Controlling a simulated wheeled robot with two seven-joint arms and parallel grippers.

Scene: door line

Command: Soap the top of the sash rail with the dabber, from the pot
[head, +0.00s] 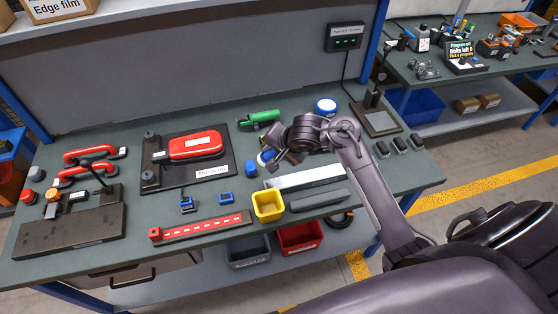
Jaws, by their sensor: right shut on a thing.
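My right gripper (280,160) is over the right middle of the bench, pointing down and to the left. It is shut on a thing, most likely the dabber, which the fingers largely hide. Another round blue tub with a white top (326,106) stands behind the gripper. A long pale bar, which looks like the sash rail (308,177), lies just in front of the gripper, apart from it. My left gripper is out of view.
A yellow bin (268,206) and a dark grey bar (320,200) lie in front of the pale bar. A green tool (259,117) lies behind. A fixture with a red part (196,144) stands left. Several small black pieces (400,144) sit at the right edge.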

